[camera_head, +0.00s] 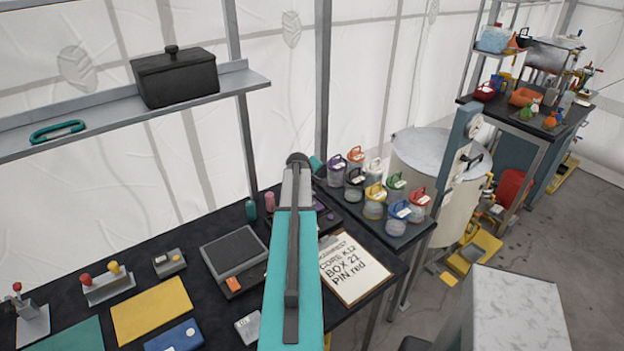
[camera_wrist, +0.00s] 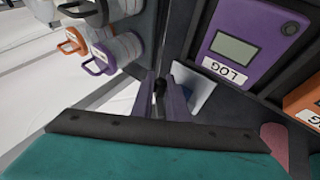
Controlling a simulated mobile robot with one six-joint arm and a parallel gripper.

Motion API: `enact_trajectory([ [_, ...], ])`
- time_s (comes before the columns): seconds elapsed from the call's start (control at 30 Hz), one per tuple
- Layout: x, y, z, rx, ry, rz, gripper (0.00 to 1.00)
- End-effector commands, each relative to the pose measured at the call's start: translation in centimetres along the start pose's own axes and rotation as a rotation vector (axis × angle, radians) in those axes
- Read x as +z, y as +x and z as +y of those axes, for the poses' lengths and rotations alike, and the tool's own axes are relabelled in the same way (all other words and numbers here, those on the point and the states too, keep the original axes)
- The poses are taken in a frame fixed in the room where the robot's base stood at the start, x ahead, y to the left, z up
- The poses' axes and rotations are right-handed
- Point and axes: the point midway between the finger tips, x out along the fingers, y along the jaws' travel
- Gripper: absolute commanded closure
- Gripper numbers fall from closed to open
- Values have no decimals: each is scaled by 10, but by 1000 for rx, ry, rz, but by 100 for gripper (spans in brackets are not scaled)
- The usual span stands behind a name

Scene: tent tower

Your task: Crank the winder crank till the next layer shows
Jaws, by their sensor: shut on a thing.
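In the wrist view my gripper (camera_wrist: 162,95) has its two greyish fingers closed around a small dark knob (camera_wrist: 159,88), which looks like the handle of the winder crank. The rest of the crank and the winder body are mostly hidden, so I cannot tell the crank's angle or which layer shows. In the head view my arm reaches away over the dark bench, and my gripper (camera_head: 298,160) is at its far edge, beside the lidded jars. The fingertips are too small there to make out.
Lidded jars (camera_head: 374,200) stand close to the right of my gripper. A purple LOG device (camera_wrist: 245,45) lies beside it in the wrist view. A manifest board (camera_head: 352,268) lies on the bench (camera_head: 215,222). A large pale drum (camera_head: 415,155) stands beyond. A shelf (camera_head: 110,107) holds a black pot.

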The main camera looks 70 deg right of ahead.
Motion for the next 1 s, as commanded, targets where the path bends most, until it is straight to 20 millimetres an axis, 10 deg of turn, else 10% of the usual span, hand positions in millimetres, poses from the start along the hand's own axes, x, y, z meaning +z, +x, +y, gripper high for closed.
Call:
enact_trajectory([
  [0.7,1,1,-3,-64,27,-2,100],
  [0.8,1,1,-3,-64,27,-2,69],
  [1.0,0,0,-3,-63,26,-2,68],
])
